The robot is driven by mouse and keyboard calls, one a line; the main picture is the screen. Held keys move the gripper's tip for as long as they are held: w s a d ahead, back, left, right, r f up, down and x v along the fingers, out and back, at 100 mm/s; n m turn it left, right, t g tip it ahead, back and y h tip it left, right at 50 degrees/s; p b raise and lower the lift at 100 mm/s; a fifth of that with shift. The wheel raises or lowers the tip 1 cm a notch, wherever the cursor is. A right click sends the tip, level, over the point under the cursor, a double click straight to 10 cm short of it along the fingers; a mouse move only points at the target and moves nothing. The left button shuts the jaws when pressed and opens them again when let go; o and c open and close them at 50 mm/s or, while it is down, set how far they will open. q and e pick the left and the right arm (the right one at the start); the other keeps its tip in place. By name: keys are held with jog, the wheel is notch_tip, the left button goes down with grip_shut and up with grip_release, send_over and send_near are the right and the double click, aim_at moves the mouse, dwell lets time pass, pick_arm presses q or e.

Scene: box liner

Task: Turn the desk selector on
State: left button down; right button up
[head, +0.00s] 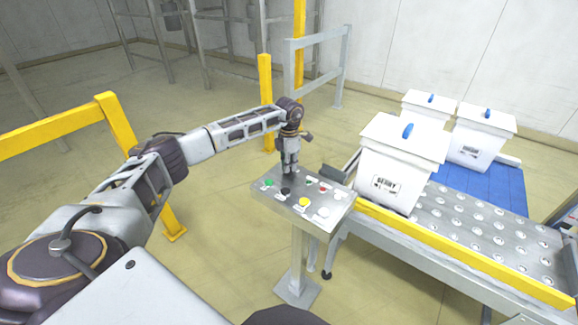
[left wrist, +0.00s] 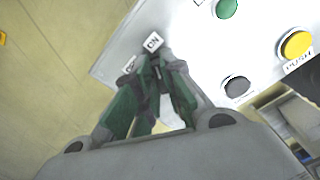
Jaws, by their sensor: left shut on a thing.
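The desk panel (head: 328,205) is a grey slanted plate on a post, with coloured buttons. My left gripper (head: 289,172) points down onto its far left part. In the left wrist view the green-padded fingers (left wrist: 160,66) are closed together at the panel's edge, beside a white "ON" label (left wrist: 153,42). A second label (left wrist: 130,64) is partly covered by a finger. The selector itself is hidden behind the fingers, so its knob position cannot be told. My right gripper is not in view.
Near the gripper are a green button (left wrist: 227,8), a black button (left wrist: 237,87) and a yellow button (left wrist: 296,44). Right of the panel, a conveyor (head: 480,228) with a yellow rail carries white lidded bins (head: 396,160). Yellow posts (head: 265,95) stand behind.

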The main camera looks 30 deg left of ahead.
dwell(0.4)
pick_arm(q)
jog(key=c, duration=1.5)
grip_release()
jog(key=shift+r, duration=6.05)
jog(key=shift+f, duration=0.1)
